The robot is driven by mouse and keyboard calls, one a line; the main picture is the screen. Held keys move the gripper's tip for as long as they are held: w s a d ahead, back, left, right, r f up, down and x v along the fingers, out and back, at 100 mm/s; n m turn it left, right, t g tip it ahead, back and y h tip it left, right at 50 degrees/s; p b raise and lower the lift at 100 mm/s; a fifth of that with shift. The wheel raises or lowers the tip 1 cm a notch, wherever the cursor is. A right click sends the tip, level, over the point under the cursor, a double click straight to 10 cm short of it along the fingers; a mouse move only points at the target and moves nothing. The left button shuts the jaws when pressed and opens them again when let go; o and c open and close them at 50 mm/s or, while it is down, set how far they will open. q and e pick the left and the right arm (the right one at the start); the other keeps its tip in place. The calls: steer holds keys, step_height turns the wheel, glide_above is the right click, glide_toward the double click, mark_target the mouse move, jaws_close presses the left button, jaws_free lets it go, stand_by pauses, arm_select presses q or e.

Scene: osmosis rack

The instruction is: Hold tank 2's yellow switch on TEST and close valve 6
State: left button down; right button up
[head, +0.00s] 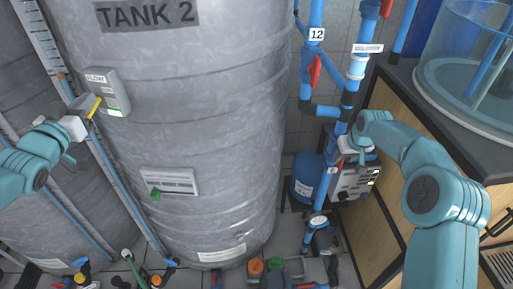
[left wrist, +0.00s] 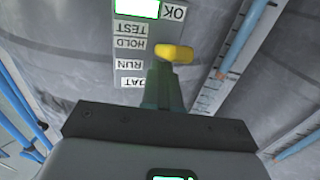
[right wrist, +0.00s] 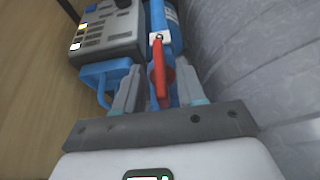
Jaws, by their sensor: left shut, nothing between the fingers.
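Tank 2 (head: 190,90) carries a grey box (head: 104,84) with a green-lit display and a yellow switch (head: 93,106). In the left wrist view the yellow switch (left wrist: 174,53) sticks out near the upside-down HOLD label, below TEST (left wrist: 130,29). My left gripper (head: 88,112) is shut and empty, its tips right at the switch; contact is unclear. My right gripper (right wrist: 158,90) is open, with a finger on either side of a red valve handle (right wrist: 160,75). The handle lies roughly along its blue pipe (right wrist: 165,18). The valve's number is not readable.
Another red valve handle (head: 315,71) sits higher on the blue pipes. A grey control box (head: 355,183) stands close beside my right gripper. A wooden cabinet (head: 390,105) bears a clear basin (head: 465,80) at the right. Several pipes and fittings crowd the floor.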

mark_target(338, 167)
steer(key=shift+x, duration=1.65)
jaws_close()
steer(key=shift+y, duration=0.3)
steer(key=shift+f+m+y, duration=0.15)
steer(key=shift+m+y, duration=0.25)
steer(key=shift+y, duration=0.8)
steer(key=shift+a+m+y, duration=0.15)
steer(key=shift+m+y, duration=0.25)
steer(key=shift+y, duration=1.5)
